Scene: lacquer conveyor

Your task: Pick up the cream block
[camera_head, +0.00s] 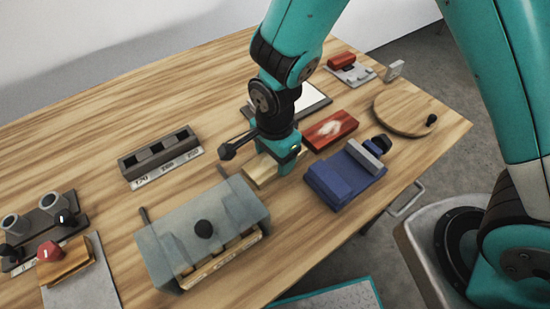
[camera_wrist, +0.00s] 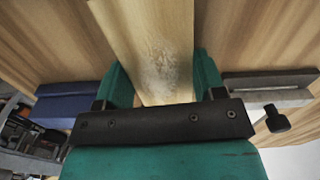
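The cream block (camera_head: 261,170) is pale and wood-toned. It lies on the wooden table below my gripper, which hides part of it in the head view. In the wrist view the block (camera_wrist: 150,45) runs between my fingers, with a whitish worn patch on its face. My gripper (camera_head: 279,160) is low at the block and points down. In the wrist view one teal finger of my gripper (camera_wrist: 160,82) stands along each side of the block, very close to it. I cannot tell whether both fingers press on it.
A blue block-like thing (camera_head: 340,180) and a red box (camera_head: 330,131) stand close on the right. A grey-green box (camera_head: 200,225) with a black knob is at front left. A dark slotted rack (camera_head: 160,153) is left. A round board (camera_head: 403,112) lies far right.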

